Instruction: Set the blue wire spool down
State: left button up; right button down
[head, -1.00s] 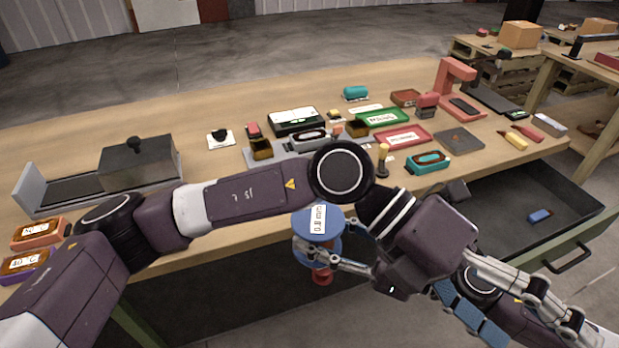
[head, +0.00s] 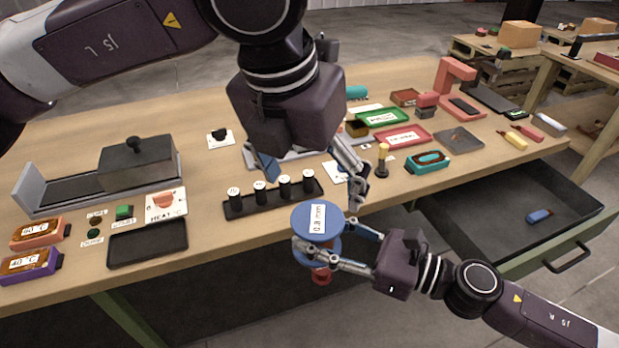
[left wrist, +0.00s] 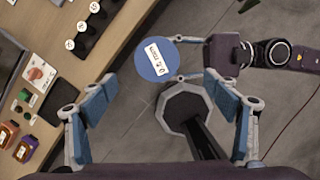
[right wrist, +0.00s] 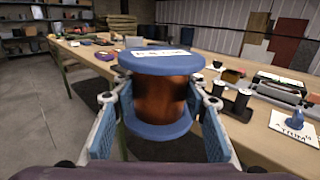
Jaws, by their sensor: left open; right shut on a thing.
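The blue wire spool (head: 317,219) has blue flanges, a copper-brown winding and a white "0.8 mm" label on top. My right gripper (head: 338,255) is shut on it and holds it upright in front of the table's front edge. The right wrist view shows the spool (right wrist: 160,95) between both finger pads. In the left wrist view the spool (left wrist: 155,60) shows from above, beyond the fingertips.
A black rack (head: 273,199) with several white-topped cylinders lies behind the spool. A dark empty tray (head: 147,243) and a heat panel (head: 166,204) are at left. An open drawer (head: 500,215) juts out at right. A red knob-like thing (head: 321,275) shows below the spool.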

aim_at(320, 219)
jog(key=shift+r, duration=0.1)
pick_arm(q)
jog(key=x, duration=1.1)
jog(key=shift+w+a+f, duration=0.1)
jog(key=shift+w+f, duration=0.1)
jog(key=shift+f, duration=0.2)
jog(key=c, duration=1.7)
jog(key=shift+r, duration=0.1)
jog(key=shift+c, duration=0.6)
pick_arm(e)
jog(key=c, duration=1.5)
grip_release()
jog(key=o, duration=0.4)
jog(key=shift+d, duration=0.1)
